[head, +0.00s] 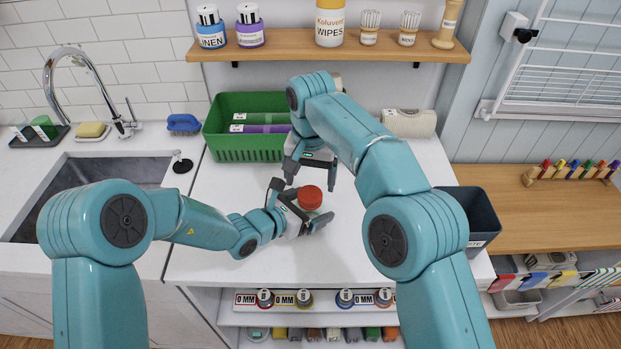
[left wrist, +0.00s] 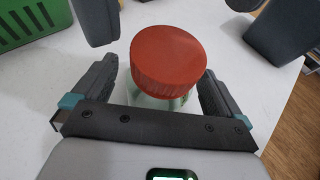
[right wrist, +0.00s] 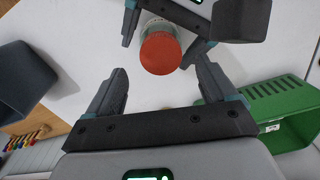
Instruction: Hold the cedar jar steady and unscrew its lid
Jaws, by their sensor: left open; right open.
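The jar has a red ridged lid (head: 310,197) and a pale greenish body (left wrist: 165,104); it stands upright on the white counter, lid on. My left gripper (head: 304,206) is open, with one finger on each side of the jar's body. In the left wrist view, whether the fingers touch the body cannot be told. My right gripper (head: 311,175) is open and empty, pointing down above and behind the jar. In the right wrist view the lid (right wrist: 160,53) lies ahead of the open fingertips, apart from them. Most of the jar's body is hidden in the head view.
A green basket (head: 240,153) stands behind on the left, and a dark grey bin (head: 476,212) is at the right counter edge. A beige rolled item (head: 409,123) lies at the back. A sink (head: 92,177) is on the left. The white counter (head: 215,200) left of the jar is clear.

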